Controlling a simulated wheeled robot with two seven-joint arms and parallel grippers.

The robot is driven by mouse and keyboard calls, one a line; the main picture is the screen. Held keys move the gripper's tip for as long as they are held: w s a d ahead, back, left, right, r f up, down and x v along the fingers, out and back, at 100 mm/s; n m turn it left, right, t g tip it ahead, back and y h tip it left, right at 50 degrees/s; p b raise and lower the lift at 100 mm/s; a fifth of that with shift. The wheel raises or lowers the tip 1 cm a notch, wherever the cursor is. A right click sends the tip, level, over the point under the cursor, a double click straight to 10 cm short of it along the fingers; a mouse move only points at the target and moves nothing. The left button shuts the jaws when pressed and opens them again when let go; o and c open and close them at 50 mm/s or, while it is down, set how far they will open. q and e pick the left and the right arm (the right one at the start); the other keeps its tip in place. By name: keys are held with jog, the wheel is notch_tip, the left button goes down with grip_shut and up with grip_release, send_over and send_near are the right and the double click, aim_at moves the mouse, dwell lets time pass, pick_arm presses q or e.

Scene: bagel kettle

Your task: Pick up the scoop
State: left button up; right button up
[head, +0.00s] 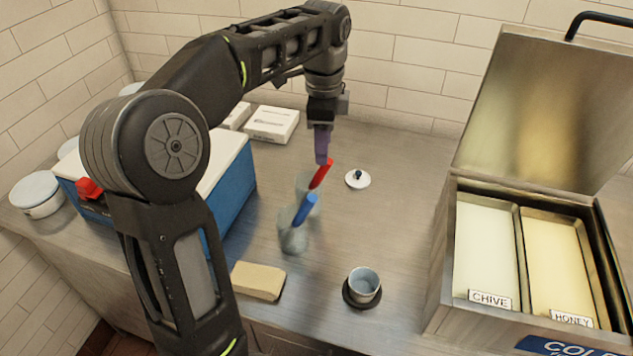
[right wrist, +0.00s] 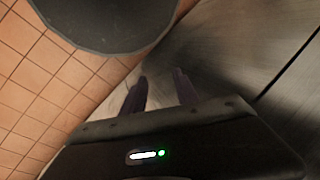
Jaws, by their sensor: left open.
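Two scoop-like tools stand close together on the steel counter in the head view. One has a red handle (head: 319,176), the other a blue handle (head: 305,211). Their pale, greyish lower parts are hard to make out. My left gripper (head: 321,159) points down with its purple fingers just above and beside the top of the red handle. It is open, and I cannot tell whether it touches the handle. My right gripper (right wrist: 160,92) shows only in the right wrist view, its two fingers apart with nothing between them.
A blue-and-white cooler box (head: 232,172) stands left, white boxes (head: 272,123) behind. A small lid (head: 357,179), a cup (head: 364,282) and a tan block (head: 258,281) lie around the tools. An open steel bin (head: 437,290) stands right. A dark round thing (right wrist: 105,22) is near my right gripper.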

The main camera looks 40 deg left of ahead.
aim_at(324, 170)
pick_arm(q)
notch_tip(324, 170, down, 2)
jog(key=shift+f+b, duration=0.2)
jog(key=shift+b, duration=0.25)
jog(key=shift+w+f+p, duration=0.15)
jog(key=shift+f+p, duration=0.4)
jog(key=shift+f, duration=2)
grip_shut()
